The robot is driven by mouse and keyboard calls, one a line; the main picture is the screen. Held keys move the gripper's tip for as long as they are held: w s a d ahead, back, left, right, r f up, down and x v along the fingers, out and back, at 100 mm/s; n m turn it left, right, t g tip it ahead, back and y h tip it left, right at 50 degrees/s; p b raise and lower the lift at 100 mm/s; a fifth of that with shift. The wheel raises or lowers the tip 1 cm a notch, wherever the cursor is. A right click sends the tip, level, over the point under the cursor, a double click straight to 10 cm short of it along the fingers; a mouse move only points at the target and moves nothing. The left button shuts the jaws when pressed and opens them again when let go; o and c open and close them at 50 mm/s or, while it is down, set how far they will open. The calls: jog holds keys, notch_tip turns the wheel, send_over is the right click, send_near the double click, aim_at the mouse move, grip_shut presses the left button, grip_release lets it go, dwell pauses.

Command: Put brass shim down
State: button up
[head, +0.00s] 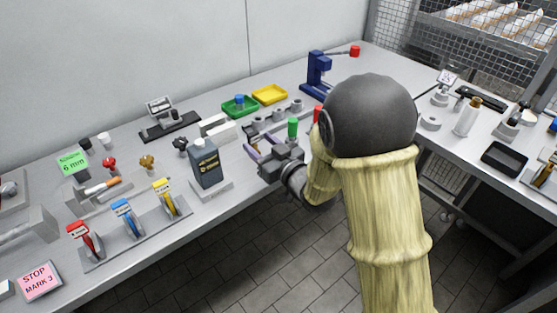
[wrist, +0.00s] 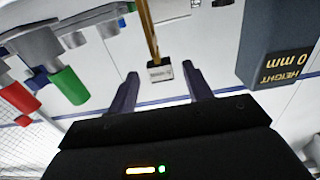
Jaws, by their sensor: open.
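The brass shim (wrist: 150,32) shows in the wrist view as a narrow brass-coloured strip with a small black-and-white tag (wrist: 160,72) at its near end. My gripper (wrist: 161,84) is open. Its two dark purple fingers stand apart, one on each side of the tag, with visible gaps, so neither finger appears to touch it. In the head view my gripper (head: 258,142) is over the front part of the bench, just right of the dark bottle. I cannot make out the shim there. What the strip's far end rests on is cut off in the wrist view.
The dark bottle-like block (head: 205,163) stands close left of my gripper; it also shows in the wrist view (wrist: 281,45). A green cylinder (head: 293,127) and a red one (head: 318,114) are close on the right. Green (head: 229,109) and yellow (head: 283,99) trays lie behind.

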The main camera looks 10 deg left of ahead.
jog(key=v, duration=0.8)
jog(key=shift+s+d+b, duration=0.25)
jog(key=shift+b, duration=0.05)
jog(key=w+d+f+m+g+h, duration=0.1)
jog(key=d+f+m+h, duration=0.2)
jog(key=d+h, duration=0.35)
jog(key=d+f+m+g+h, duration=0.1)
jog(key=d+f+m+h, duration=0.25)
jog(key=d, duration=0.55)
jog(key=s+d+m+g+h, duration=0.1)
jog(key=s+d+g+h, duration=0.1)
jog(key=s, duration=0.4)
jog(key=s+d+f+m+g+h, duration=0.1)
jog(key=s+d+m+g, duration=0.1)
jog(key=s+d+g, duration=0.3)
jog(key=shift+s+d+f+h, duration=0.2)
jog(key=shift+s+d+h, duration=0.2)
jog(key=shift+s+d, duration=0.65)
jog(key=shift+s+a+m, duration=0.15)
jog(key=shift+m, duration=0.1)
